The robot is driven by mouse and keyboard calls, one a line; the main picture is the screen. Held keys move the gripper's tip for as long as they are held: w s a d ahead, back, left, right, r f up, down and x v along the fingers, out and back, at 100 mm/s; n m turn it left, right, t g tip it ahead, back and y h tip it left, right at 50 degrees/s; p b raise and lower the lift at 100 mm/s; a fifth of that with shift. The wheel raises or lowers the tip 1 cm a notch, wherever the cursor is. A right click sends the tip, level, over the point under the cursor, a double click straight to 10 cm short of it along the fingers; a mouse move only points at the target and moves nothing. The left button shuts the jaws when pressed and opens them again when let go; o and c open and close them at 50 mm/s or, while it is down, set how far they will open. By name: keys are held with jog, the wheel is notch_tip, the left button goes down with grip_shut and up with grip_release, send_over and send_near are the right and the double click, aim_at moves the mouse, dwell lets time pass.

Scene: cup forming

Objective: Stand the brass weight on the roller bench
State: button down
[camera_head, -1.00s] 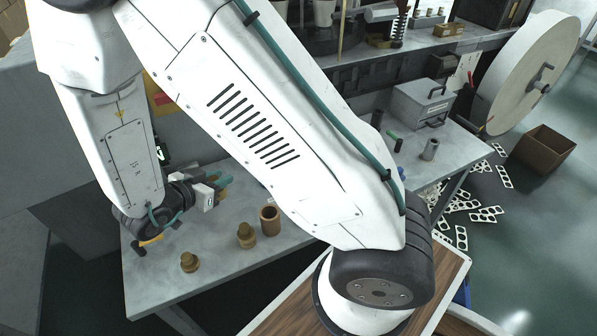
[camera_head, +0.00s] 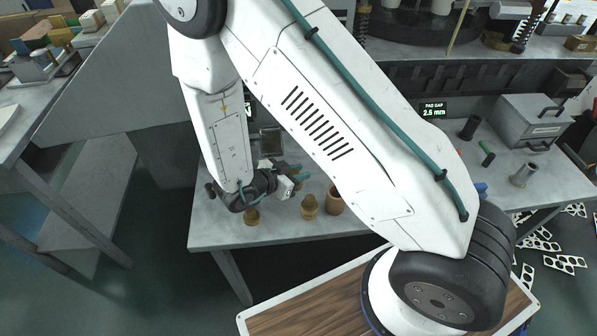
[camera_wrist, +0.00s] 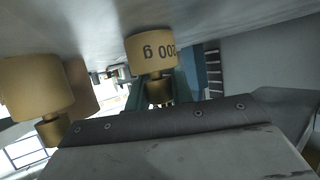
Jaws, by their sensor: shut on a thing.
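In the wrist view, a brass weight (camera_wrist: 150,52) marked with a number ending in 00 g appears upside down. My gripper (camera_wrist: 158,88) is shut on its narrow knob between teal fingers. The weight's broad end is close to a grey surface; I cannot tell whether it touches. In the head view my gripper (camera_head: 302,176) is over the back of the grey bench, and the held weight is hidden. Two other brass weights, one at left (camera_head: 252,216) and one at right (camera_head: 310,207), stand nearer the front edge. I cannot tell which surface is the roller bench.
A brown cylinder (camera_head: 335,199) stands beside the right weight. A grey box with a handle (camera_head: 534,122), a dark cylinder (camera_head: 469,128) and a metal cylinder (camera_head: 524,174) are further right. Another grey table (camera_head: 22,122) stands at far left. Perforated strips (camera_head: 565,262) litter the floor.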

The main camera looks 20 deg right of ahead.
jog(key=c, duration=1.2)
grip_release()
jog(key=shift+f, duration=0.1)
